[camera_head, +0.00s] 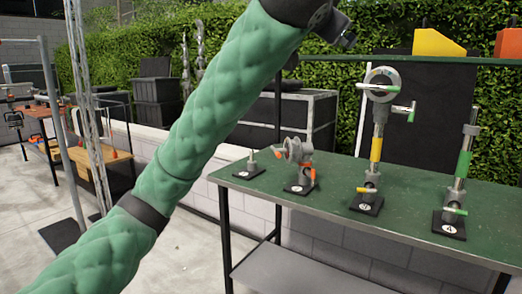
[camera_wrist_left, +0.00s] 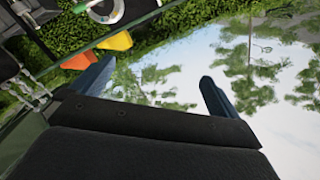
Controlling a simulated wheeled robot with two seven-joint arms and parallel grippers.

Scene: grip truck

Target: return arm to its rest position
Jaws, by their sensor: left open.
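My left arm, in a green padded sleeve (camera_head: 215,110), rises from the lower left to the top middle of the head view. Its dark wrist part (camera_head: 340,30) is at the top edge, and its fingers do not show there. In the left wrist view my left gripper (camera_wrist_left: 157,69) has its two dark blue fingers wide apart, with only sky and trees between them. It is empty. My right arm and gripper are in neither view.
A green table (camera_head: 300,205) at the right bears several grip fittings on numbered black bases, including a tall stand with a yellow band (camera_head: 376,150) and one with a green band (camera_head: 463,165). Orange and yellow wedges (camera_head: 437,43) sit on a shelf behind. Black cases (camera_head: 290,120) stand near a hedge.

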